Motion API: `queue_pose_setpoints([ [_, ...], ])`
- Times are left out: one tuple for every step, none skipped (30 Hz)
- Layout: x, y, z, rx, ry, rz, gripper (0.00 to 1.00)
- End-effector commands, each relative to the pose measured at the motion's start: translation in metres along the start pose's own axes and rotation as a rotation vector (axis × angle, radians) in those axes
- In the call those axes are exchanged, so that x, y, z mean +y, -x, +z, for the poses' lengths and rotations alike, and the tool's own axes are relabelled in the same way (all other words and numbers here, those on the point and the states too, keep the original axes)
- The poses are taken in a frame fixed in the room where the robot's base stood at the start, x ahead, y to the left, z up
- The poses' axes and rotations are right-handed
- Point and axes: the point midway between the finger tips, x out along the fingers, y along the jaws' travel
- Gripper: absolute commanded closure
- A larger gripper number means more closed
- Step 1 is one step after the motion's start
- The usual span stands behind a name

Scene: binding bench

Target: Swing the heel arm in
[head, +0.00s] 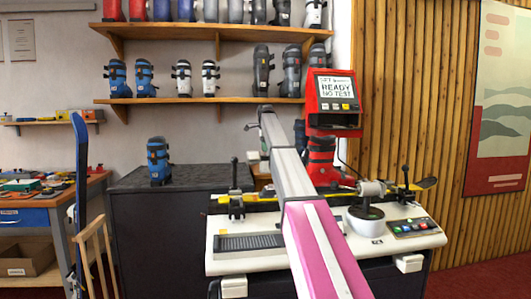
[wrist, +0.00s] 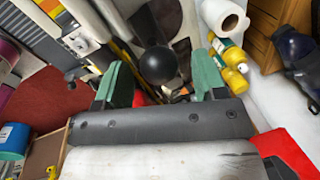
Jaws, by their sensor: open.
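In the wrist view the two green fingers of my gripper (wrist: 162,88) are spread apart, with nothing held. A round black knob (wrist: 158,65) shows between and beyond the fingertips; I cannot tell whether it belongs to the heel arm or how far below it is. In the head view the binding bench (head: 245,267) has a pale top with black clamps and levers. A grey cylinder on a round base (head: 367,212) stands at its right. My own arm crosses the middle of the bench and hides part of it and my gripper.
A red display (head: 334,95) reads "READY NO TEST" above a red boot (head: 321,160). A control panel (head: 411,227) is at the bench's right. A blue boot (head: 158,160) stands on the dark cabinet (head: 150,235). Yellow bottles (wrist: 230,55) and a white roll (wrist: 224,17) lie near my gripper.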

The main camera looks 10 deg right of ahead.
Motion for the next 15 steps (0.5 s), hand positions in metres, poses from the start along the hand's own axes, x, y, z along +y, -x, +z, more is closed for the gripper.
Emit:
queue_pose_setpoints([
  [0.001,-0.009,0.0,0.0,0.0,0.002,0.36],
  [0.001,-0.013,0.0,0.0,0.0,0.001,0.36],
  [0.001,-0.019,0.0,0.0,0.0,0.0,0.36],
  [0.001,-0.022,0.0,0.0,0.0,0.0,0.36],
  [0.0,-0.025,0.0,0.0,0.0,0.0,0.36],
  [0.0,-0.029,0.0,0.0,0.0,0.0,0.36],
  [0.0,-0.03,0.0,0.0,0.0,0.0,0.36],
  [0.0,-0.032,0.0,0.0,0.0,0.0,0.36],
  [0.0,-0.033,0.0,0.0,0.0,0.0,0.36],
  [0.0,-0.033,0.0,0.0,0.0,0.0,0.36],
  [0.0,-0.033,0.0,0.0,0.0,0.0,0.36],
  [0.0,-0.033,0.0,0.0,0.0,0.0,0.36],
  [0.0,-0.033,0.0,0.0,0.0,0.0,0.36],
  [0.0,-0.033,0.0,0.0,0.0,0.0,0.36],
  [0.0,-0.033,0.0,0.0,0.0,0.0,0.36],
])
